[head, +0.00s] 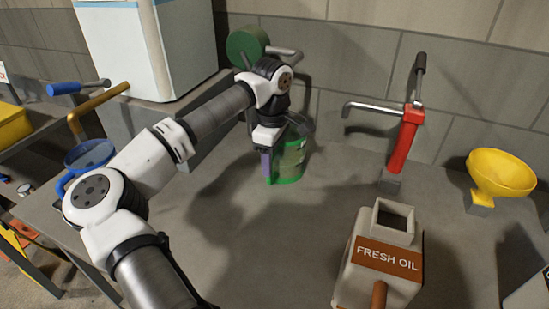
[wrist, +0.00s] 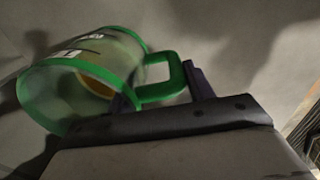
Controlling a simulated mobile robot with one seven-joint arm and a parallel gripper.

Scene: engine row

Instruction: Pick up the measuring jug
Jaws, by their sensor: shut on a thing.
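The measuring jug (head: 291,164) is clear with green edges and markings. It is at the back middle of the grey worktop in the head view, beneath the end of my arm. It also shows in the wrist view (wrist: 115,55), with its green rim towards the camera and its green handle (wrist: 168,82) at the right. My gripper (head: 267,160) is at the jug's left side in the head view. In the wrist view its fingers (wrist: 160,90) are at the handle, shut on the jug. I cannot tell whether the jug's base touches the worktop.
A white FRESH OIL container (head: 381,264) stands at the front right. A red hand pump (head: 405,142) and a yellow funnel (head: 500,175) stand behind it. The wall is close behind. The middle worktop (head: 270,245) is clear.

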